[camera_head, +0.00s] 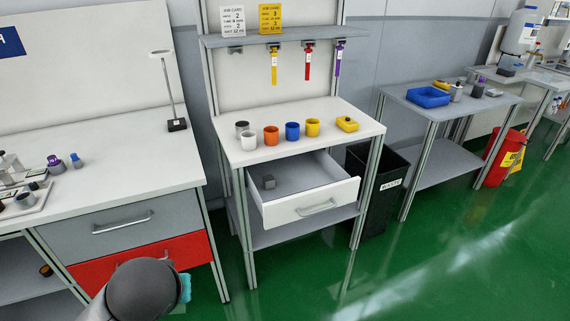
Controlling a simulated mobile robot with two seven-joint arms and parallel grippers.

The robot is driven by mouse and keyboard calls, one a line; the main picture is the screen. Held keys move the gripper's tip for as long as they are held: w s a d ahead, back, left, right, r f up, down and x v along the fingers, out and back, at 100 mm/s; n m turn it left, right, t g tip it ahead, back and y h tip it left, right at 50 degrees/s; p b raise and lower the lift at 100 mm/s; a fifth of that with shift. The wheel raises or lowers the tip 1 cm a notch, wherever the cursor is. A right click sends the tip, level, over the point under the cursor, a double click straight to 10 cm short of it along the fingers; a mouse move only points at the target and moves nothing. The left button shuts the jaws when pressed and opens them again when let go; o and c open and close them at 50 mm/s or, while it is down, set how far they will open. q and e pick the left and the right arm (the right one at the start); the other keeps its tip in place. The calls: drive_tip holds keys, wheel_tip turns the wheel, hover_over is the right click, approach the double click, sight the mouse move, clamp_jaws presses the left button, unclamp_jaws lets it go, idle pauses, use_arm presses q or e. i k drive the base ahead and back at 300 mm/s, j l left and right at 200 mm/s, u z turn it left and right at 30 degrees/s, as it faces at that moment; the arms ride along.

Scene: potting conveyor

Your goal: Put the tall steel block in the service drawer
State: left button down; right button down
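A white drawer (309,206) in the middle table is pulled open. I see no label on it, so I cannot tell whether it is the service drawer. The left bench has a closed grey drawer (108,226) above a closed red drawer (124,265). A dark rounded part of my arm shows at the bottom left, in front of the red drawer.
Several cups stand on the middle table (336,120), with a yellow item (347,124) at its right. A black waste bin (392,178) stands right of it. The left bench (130,170) holds a tray and small parts at its left. Green floor in front is clear.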

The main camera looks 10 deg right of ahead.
sight(287, 188)
drive_tip(key=i, duration=1.25)
drive_tip(key=i+z, duration=0.15)
drive_tip(key=z, duration=0.25)
drive_tip(key=i+z, duration=0.1)
drive_tip(key=z, duration=0.3)
drive_tip(key=i+j+z, duration=0.1)
drive_tip(key=z, duration=0.35)
